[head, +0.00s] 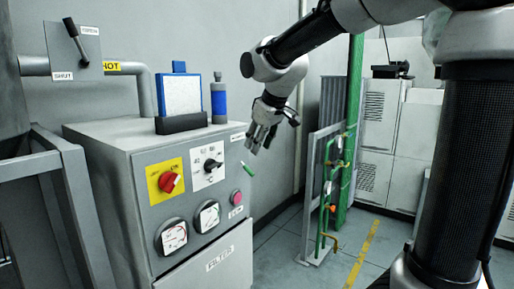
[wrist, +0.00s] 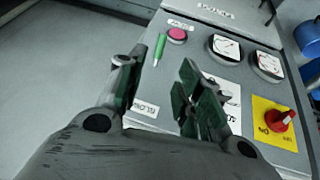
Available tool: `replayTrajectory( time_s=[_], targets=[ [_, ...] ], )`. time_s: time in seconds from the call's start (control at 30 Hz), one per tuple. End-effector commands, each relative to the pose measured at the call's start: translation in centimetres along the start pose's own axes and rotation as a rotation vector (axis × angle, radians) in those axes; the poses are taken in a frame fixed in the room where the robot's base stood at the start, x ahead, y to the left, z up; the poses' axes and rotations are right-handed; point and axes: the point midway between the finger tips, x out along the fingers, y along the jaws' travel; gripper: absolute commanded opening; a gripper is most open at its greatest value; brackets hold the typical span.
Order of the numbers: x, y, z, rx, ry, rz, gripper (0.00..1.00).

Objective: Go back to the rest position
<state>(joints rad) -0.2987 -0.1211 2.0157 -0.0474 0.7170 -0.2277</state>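My gripper (head: 264,124) hangs in the air to the right of the grey cabinet's top, under my bent arm. In the wrist view my gripper (wrist: 158,88) has its two fingers apart, with nothing seen between them. Past the fingers lies the cabinet's control panel (wrist: 195,62). A thin green stick-like part (head: 249,171) shows near the panel's right edge. It also shows in the wrist view (wrist: 160,48), beside a pink button (wrist: 177,35), apart from the fingers. I cannot tell how it is attached.
The grey cabinet (head: 100,146) carries a blue-framed white block (head: 181,94) in a black holder and a blue-grey bottle (head: 219,100). Its front has a red knob (head: 169,181), a black knob and two gauges. Green pipework (head: 336,170) stands right of my gripper. Floor between is clear.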

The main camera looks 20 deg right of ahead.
Motion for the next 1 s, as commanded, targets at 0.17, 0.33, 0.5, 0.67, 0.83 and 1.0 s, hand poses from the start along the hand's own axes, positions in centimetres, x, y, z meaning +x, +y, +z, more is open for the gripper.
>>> replayTrajectory(
  time_s=[0.17,0.33,0.5,0.67,0.83,1.0],
  targets=[
    [0.0,0.0,0.0,0.0,0.0,0.0,0.35],
    [0.0,0.0,0.0,0.006,-0.001,0.0,0.35],
    [1.1,-1.2,3.9,0.08,-0.107,-0.027,0.35],
    [-1.2,-2.2,13.2,0.211,-0.226,-0.035,0.35],
    [-5.1,-3.1,23.8,0.381,-0.278,-0.008,0.35],
    [-7.5,-3.7,29.6,0.482,-0.238,0.035,0.35]
  ],
)
